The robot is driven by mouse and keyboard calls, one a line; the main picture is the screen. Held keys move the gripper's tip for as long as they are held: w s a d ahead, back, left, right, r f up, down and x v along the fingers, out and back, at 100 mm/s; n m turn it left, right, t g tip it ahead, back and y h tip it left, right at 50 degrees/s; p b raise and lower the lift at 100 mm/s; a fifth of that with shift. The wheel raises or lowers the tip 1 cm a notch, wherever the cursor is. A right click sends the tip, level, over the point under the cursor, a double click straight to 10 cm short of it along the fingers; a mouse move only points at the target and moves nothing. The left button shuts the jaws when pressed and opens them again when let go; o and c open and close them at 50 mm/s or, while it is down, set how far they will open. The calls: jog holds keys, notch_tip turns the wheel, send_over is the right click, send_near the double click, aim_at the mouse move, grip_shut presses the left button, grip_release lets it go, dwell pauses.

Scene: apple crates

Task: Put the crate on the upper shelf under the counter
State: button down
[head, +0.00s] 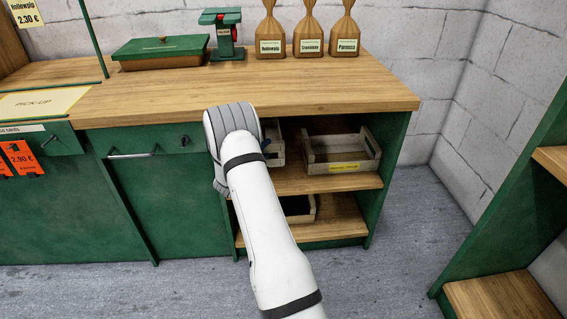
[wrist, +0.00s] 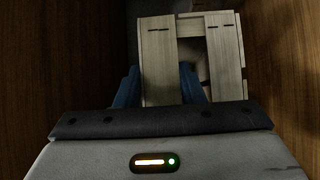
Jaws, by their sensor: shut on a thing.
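A pale wooden crate (head: 277,156) is at the upper shelf (head: 292,186) under the counter, partly hidden by my arm in the head view. In the wrist view, my gripper (wrist: 158,76) has its blue fingers on either side of a slat of this crate (wrist: 223,60) and is shut on it. The crate looks roughly level; I cannot tell whether its base touches the shelf. In the head view only a small blue bit of the gripper shows beside my arm.
Another crate (head: 345,166) with a yellow label stands to the right on the upper shelf. A crate (head: 311,210) with dark contents is on the lower shelf, partly hidden. The wooden counter top (head: 330,93) overhangs the shelves. Open floor (head: 410,250) lies to the right.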

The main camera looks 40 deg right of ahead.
notch_tip(320, 180, down, 9)
jog(key=shift+s+d+b, duration=0.1)
jog(key=shift+b, duration=1.15)
jog(key=c, duration=0.9)
grip_release()
jog(key=shift+s, duration=0.1)
jog(key=shift+c, duration=0.2)
jog(key=p+v, duration=0.2)
jog(key=v, duration=1)
jog(key=shift+p, duration=0.3)
